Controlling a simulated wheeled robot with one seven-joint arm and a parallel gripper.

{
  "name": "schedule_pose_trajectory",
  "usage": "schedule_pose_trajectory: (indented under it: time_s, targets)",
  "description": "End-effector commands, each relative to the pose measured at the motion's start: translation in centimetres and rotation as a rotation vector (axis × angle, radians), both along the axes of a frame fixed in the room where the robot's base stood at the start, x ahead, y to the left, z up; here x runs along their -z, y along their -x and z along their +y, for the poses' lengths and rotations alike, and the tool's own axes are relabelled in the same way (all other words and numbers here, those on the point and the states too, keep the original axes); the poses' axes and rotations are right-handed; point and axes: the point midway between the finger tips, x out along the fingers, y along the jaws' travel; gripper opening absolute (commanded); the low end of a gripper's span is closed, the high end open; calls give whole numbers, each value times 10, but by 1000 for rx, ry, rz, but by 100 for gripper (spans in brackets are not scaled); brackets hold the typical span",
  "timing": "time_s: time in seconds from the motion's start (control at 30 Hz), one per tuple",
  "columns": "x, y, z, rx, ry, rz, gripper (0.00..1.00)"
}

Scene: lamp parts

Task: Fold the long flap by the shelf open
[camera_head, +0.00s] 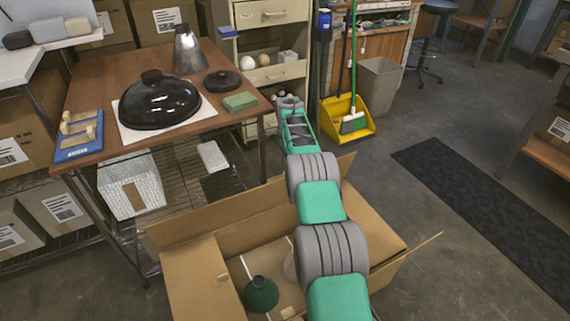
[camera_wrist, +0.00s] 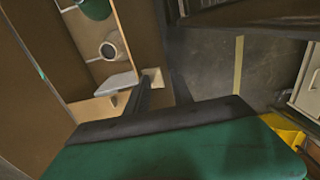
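The open cardboard box (camera_head: 262,228) stands on the floor below the table, and its inside shows in the wrist view. Its long flap by the shelf (camera_head: 215,205) rises along the far-left side, tilted, near the wire shelf (camera_head: 180,175). How far it leans outward is hard to judge. In the wrist view my gripper (camera_wrist: 162,92) has two dark fingers apart, near the box's edge. A pale cardboard piece (camera_wrist: 152,80) shows between them; I cannot tell whether they touch it.
A green lampshade (camera_head: 261,294) lies in the box. Another flap (camera_head: 403,262) sticks out at right. The wooden table (camera_head: 135,70) with a black dome (camera_head: 160,105) stands behind. A yellow dustpan (camera_head: 362,128) is beyond the box. Floor to the right is clear around a dark mat (camera_head: 490,205).

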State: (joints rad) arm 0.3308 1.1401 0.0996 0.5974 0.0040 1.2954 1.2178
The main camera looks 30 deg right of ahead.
Motion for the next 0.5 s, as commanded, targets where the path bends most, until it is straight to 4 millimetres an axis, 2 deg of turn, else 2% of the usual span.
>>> schedule_pose_trajectory:
  time_s: [0.1,0.2,0.33,0.5]
  targets:
    - [-34,-1,1,-2,5,-12,26]
    - [-57,-3,4,-9,9,-23,26]
    - [-74,-5,6,-13,11,-30,26]
    - [-78,-5,6,-14,12,-33,26]
